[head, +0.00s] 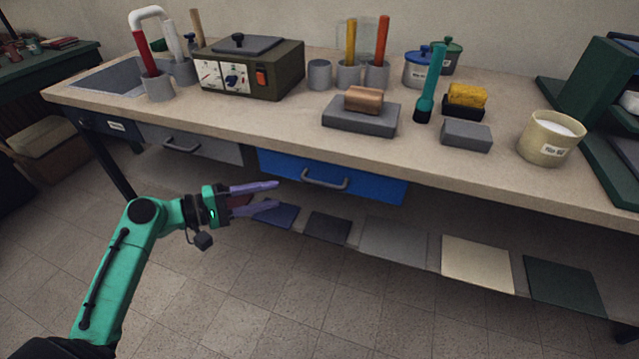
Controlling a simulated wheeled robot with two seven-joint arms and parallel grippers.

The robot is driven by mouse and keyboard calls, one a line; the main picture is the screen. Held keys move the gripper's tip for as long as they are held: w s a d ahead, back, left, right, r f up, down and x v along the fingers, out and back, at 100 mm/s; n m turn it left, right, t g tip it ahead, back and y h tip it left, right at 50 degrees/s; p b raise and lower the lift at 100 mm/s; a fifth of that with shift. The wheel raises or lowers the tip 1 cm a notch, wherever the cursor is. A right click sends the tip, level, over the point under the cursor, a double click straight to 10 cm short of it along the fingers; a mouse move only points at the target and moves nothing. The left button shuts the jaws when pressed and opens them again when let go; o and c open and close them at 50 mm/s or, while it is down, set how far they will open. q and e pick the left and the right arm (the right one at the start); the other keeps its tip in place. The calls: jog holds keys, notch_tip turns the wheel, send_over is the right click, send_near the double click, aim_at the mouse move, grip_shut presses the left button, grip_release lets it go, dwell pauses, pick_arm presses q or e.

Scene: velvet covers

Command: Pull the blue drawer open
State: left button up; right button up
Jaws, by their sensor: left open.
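The blue drawer (377,188) sits under the front edge of the workbench, in the middle of the head view. Its front looks flush with the bench, so it appears shut. A grey bar handle (325,181) is fixed on its front. My left gripper (277,196) is open and empty, in front of the drawer's left end. Its purple fingers point right toward the handle and appear apart from it. My right gripper is not in view.
A grey drawer (190,146) with a handle is left of the blue one. The workbench top (270,121) carries a dark green box (243,69), a grey block with a brown roll, and a cream tub (551,139). Flat coloured panels (393,243) lie on a low shelf.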

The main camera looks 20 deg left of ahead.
aim_at(320, 183)
pick_arm(q)
jog(key=x, duration=1.3)
jog(key=shift+s+p, duration=0.1)
jog(key=shift+p, duration=0.2)
grip_shut()
dwell(0.5)
